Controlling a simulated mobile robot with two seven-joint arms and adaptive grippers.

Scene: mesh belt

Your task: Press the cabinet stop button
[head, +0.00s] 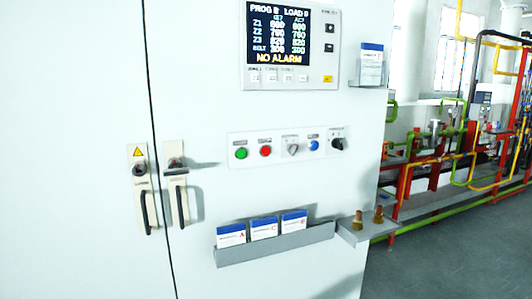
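The cabinet (250,190) is a large pale cabinet that fills the left and middle of the head view. A label strip on its front carries a row of controls. A green button (241,153) is at the left end, and a red button (265,151) sits just right of it. The red one looks like the stop button, but its label is too small to read. Farther right are a grey rotary switch (293,148), a blue button (314,146) and a black rotary knob (338,144). Neither of my grippers is in view.
A display panel (290,45) above the buttons reads "NO ALARM". Two door handles (147,190) are at left. Below, a grey tray (275,245) holds cards, and a small shelf (365,233) juts out at right. Pipework (450,150) and open floor (460,255) lie beyond.

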